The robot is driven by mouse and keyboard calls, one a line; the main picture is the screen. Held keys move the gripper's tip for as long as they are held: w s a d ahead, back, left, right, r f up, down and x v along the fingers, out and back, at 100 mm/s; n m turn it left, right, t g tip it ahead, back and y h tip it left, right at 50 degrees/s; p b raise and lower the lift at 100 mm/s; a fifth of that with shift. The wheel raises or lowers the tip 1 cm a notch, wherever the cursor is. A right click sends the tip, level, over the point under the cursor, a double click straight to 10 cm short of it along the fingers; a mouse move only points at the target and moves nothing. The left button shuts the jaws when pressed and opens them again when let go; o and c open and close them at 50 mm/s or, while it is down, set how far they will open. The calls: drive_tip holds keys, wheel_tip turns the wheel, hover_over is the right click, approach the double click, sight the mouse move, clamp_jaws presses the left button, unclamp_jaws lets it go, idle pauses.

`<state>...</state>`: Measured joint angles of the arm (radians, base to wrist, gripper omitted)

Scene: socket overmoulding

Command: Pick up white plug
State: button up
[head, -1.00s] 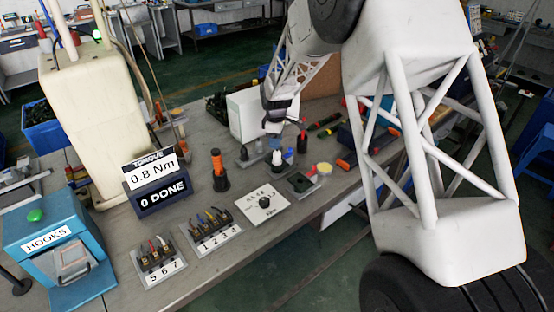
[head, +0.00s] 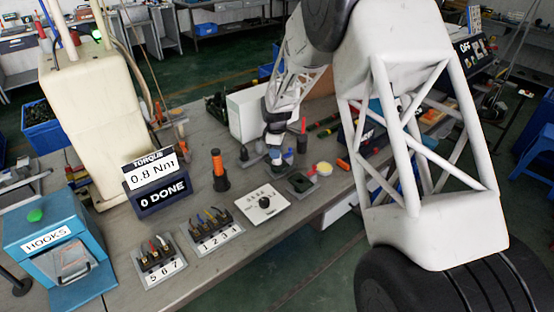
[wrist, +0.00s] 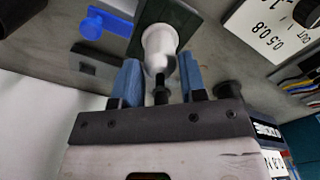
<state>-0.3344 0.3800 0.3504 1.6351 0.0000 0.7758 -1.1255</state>
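In the wrist view the white plug (wrist: 160,42) stands on a dark plate (wrist: 183,17), its wide rounded end away from me and its narrow end towards me. My gripper (wrist: 161,60) is open, with one blue finger on each side of the plug's narrow end. A gap shows beside the plug, so the fingers do not appear closed on it. A dark pin (wrist: 161,92) shows between the fingers. In the head view my gripper (head: 277,150) is low over the small parts on the bench; the plug there is hard to make out.
A blue part (wrist: 105,23) lies beside the plate. A dial panel (head: 262,203), an orange-handled screwdriver (head: 216,165), an upright red-tipped tool (head: 303,126) and a yellow round part (head: 324,168) stand close by. A white box (head: 246,115) is behind. Terminal blocks (head: 212,232) lie at the front.

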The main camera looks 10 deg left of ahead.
drive_tip(key=shift+f, duration=1.5)
drive_tip(key=shift+c, duration=0.5)
drive_tip(key=c, duration=0.5)
